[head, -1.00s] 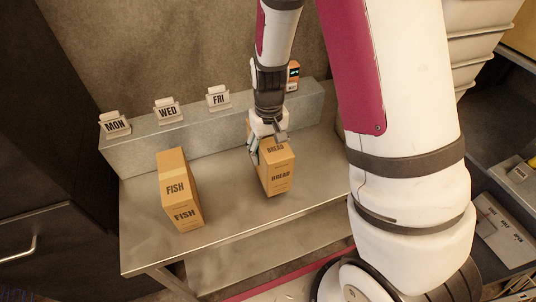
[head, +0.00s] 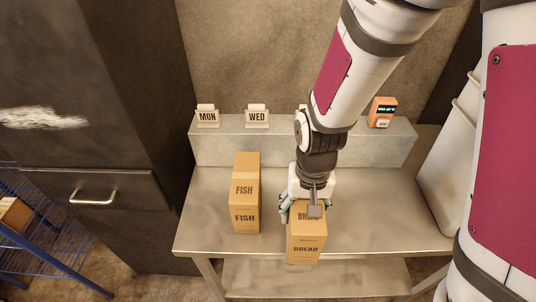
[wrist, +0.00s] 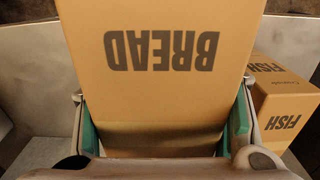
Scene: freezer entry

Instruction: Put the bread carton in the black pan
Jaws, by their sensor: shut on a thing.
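The bread carton (head: 306,247) is a tan box marked BREAD, at the front of the steel table. My gripper (head: 309,203) is shut on its upper part, reaching down from above. In the wrist view the carton (wrist: 160,85) fills the middle, with green finger pads on both sides of it. I cannot tell whether the carton's base touches the table. No black pan shows in these frames.
A fish carton (head: 245,200) stands upright on the table (head: 210,225), left of the bread carton. Behind is a raised ledge with MON (head: 207,117) and WED (head: 257,117) signs and a small orange device (head: 382,112). The table's right part is clear.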

